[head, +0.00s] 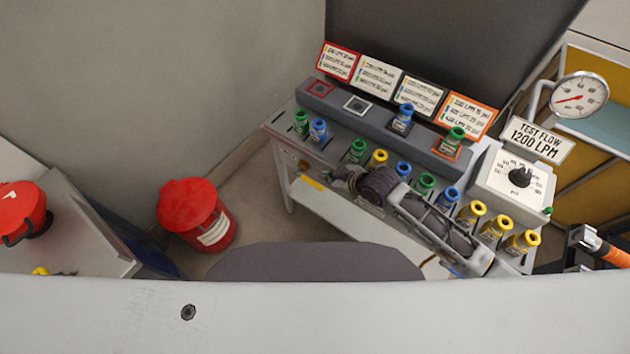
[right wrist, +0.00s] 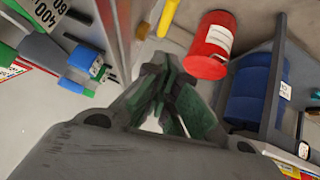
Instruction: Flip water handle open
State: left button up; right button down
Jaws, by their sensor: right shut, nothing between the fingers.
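No part can be named the water handle with certainty. A lever with an orange grip (head: 612,254) is at the right edge of the head view, partly cut off. My right gripper (head: 338,177) is over the left part of the grey bench, well away from that lever. In the right wrist view its fingers (right wrist: 160,75) come together at the tips with nothing between them. A yellow rod (right wrist: 168,18) shows beyond the fingertips; I cannot tell what it belongs to. My left gripper is not in view.
The grey bench (head: 276,125) carries several green, blue and yellow fittings, cards, a dial box (head: 512,185) and a gauge (head: 580,95). A red bucket (head: 195,212) stands on the floor; it also shows in the wrist view (right wrist: 210,45). A cart (head: 75,225) stands left.

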jog(key=shift+w+f, duration=0.1)
send_near(308, 180)
jog(key=shift+w+a, duration=0.95)
jog(key=shift+a, duration=0.4)
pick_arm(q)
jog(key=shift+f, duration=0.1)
pick_arm(e)
jog(key=shift+w+d+f, duration=0.1)
jog(key=shift+w+f, duration=0.05)
jog(key=shift+f, duration=0.65)
jog(key=shift+w+d+f, duration=0.1)
jog(key=shift+d+f, duration=0.05)
jog(key=shift+f, duration=0.6)
pick_arm(q)
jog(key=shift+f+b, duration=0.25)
jog(key=shift+b, duration=0.1)
pick_arm(e)
jog(key=shift+f, duration=0.2)
